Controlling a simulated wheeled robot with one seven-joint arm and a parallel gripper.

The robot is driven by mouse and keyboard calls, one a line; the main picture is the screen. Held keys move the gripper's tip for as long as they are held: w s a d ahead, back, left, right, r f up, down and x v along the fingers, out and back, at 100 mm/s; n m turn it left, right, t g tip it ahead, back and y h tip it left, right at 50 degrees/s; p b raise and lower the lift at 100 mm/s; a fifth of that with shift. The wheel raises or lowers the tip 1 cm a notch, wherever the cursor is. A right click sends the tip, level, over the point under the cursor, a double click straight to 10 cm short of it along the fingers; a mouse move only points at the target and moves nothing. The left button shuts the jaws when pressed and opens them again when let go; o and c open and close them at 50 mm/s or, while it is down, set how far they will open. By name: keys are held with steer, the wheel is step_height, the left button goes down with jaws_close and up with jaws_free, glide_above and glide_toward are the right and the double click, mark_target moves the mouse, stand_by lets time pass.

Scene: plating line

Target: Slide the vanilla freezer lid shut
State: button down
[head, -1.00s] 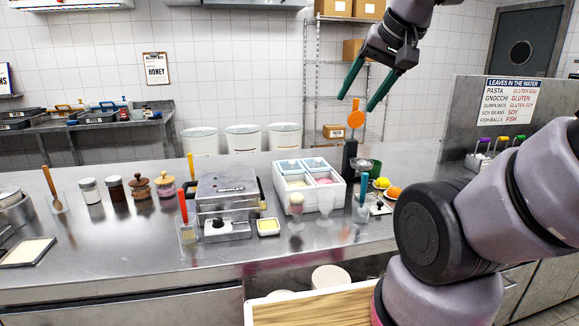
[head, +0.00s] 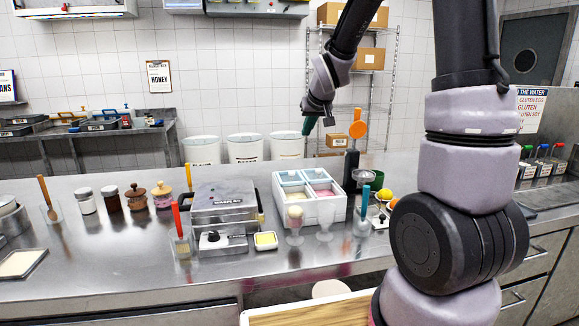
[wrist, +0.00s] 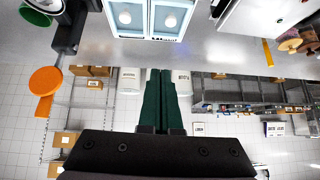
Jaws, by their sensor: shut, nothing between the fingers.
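The white freezer box (head: 282,212) stands on the steel counter with two openings side by side. The left opening shows pale cream vanilla (head: 295,195) and the right shows pink (head: 325,191). Two light-blue lids, left (head: 290,177) and right (head: 315,173), lie over the rear halves, so both front halves are uncovered. The lids also show at the top of the wrist view, left one (wrist: 170,20) and right one (wrist: 125,17). My gripper (head: 307,128) is above and behind the freezer, touching nothing. Its green fingers are together and empty in the wrist view (wrist: 163,85).
Two glasses, one with a scoop (head: 295,213), stand in front. A grey press (head: 225,200) is close on the left. White bins (head: 245,147) stand behind the counter.

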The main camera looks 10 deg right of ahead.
steer(key=w+a+f+n, duration=0.2)
steer(key=w+a+f, duration=0.1)
steer(key=w+f, duration=0.45)
glide_above(289, 177)
steer(key=w, duration=0.2)
steer(key=shift+y, duration=0.3)
steer(key=f, duration=0.7)
steer(key=shift+w+a+f, duration=0.1)
steer(key=shift+w+a, duration=0.05)
steer(key=shift+w, duration=0.05)
steer(key=shift+s+f, duration=0.25)
steer(key=shift+s, duration=0.05)
steer(key=shift+s+d, duration=0.2)
steer(key=shift+s, duration=0.55)
steer(key=shift+s+d+f, duration=0.1)
steer(key=shift+s+f, duration=0.05)
steer(key=shift+s, duration=0.6)
steer(key=shift+s, duration=0.1)
